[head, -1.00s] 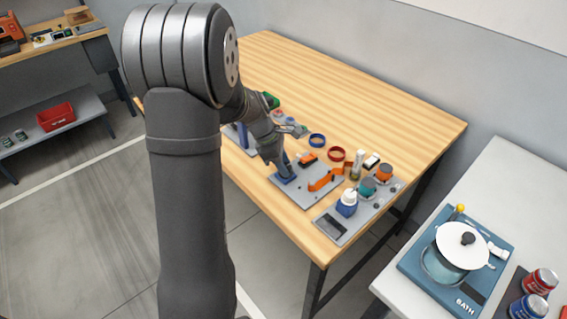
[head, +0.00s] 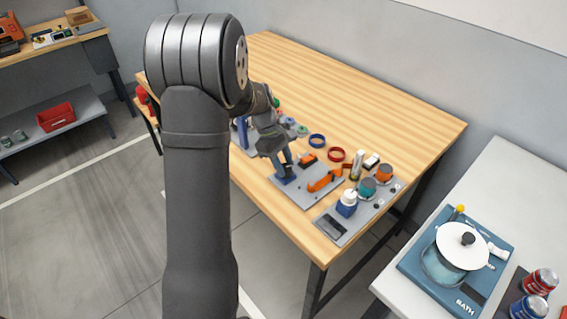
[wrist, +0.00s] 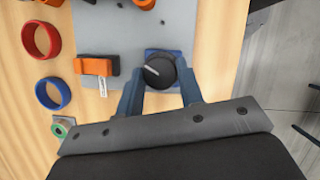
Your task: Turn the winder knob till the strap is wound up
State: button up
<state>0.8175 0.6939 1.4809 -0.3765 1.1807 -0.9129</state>
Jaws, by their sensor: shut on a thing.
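The winder knob (wrist: 158,74) is round and black with a white pointer line, seen in the wrist view on a blue base (wrist: 171,54) at the edge of a grey plate. My gripper (wrist: 161,79) has its blue fingers on either side of the knob and is shut on it. In the head view my gripper (head: 284,165) reaches down to the plate, and the knob is hidden behind it. An orange block (wrist: 97,67) with a pale strip below it sits left of the knob in the wrist view. I cannot tell how much strap shows.
A red ring (wrist: 41,40) and a blue ring (wrist: 53,93) lie on the wooden table beside the plate. A larger orange part (head: 325,180) is on the grey plate. Bottles and jars stand on another panel (head: 328,228). The table's far side is clear.

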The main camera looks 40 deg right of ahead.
aim_at(290, 170)
jog(key=shift+d+m+y, duration=0.1)
jog(key=shift+m+y, duration=0.5)
jog(key=shift+m, duration=0.9)
jog(key=o, duration=1)
jog(key=shift+r, duration=0.5)
notch_tip(290, 170, up, 3)
jog(key=shift+r, duration=0.1)
jog(key=s+d+r, duration=0.1)
jog(key=s+r, duration=0.5)
jog(key=s, duration=0.5)
jog(key=shift+s+d+r, duration=0.15)
jog(key=shift+s+r, duration=0.15)
jog(key=shift+r, duration=0.1)
